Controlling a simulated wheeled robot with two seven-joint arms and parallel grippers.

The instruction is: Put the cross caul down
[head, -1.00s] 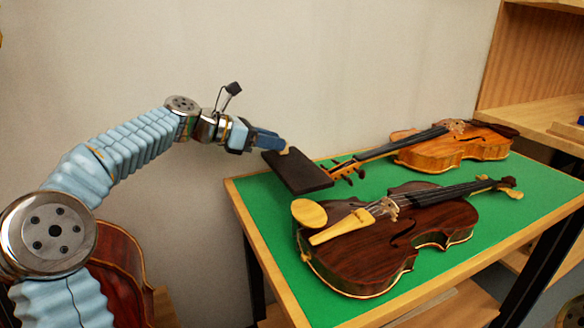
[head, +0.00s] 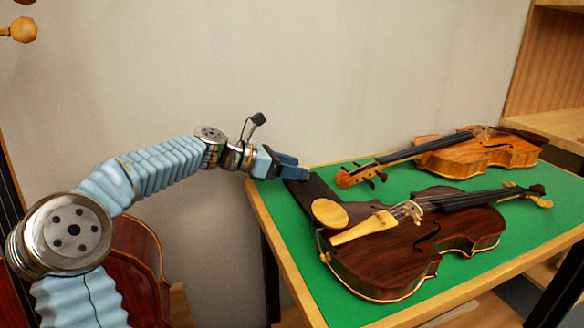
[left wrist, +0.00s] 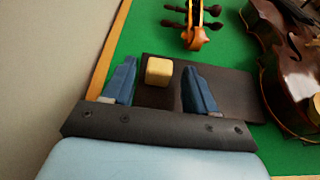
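The cross caul, a dark board (head: 314,188) with a pale block (left wrist: 158,71) as its grip, appears to lie flat on the green bench top at its left end. Its near part is hidden behind the dark violin (head: 410,240) in the head view. In the left wrist view the board (left wrist: 238,86) shows below the pale scroll. My left gripper (head: 291,165) is open above the board. In the left wrist view its blue fingers (left wrist: 160,74) stand apart, with the block between them and gaps beside it. My right gripper is not in view.
A lighter orange violin (head: 470,155) lies at the back of the green bench top (head: 520,225), its scroll (head: 357,178) near the caul. A large brown instrument (head: 135,260) stands at lower left, behind my arm. Wooden shelving (head: 555,70) is at right.

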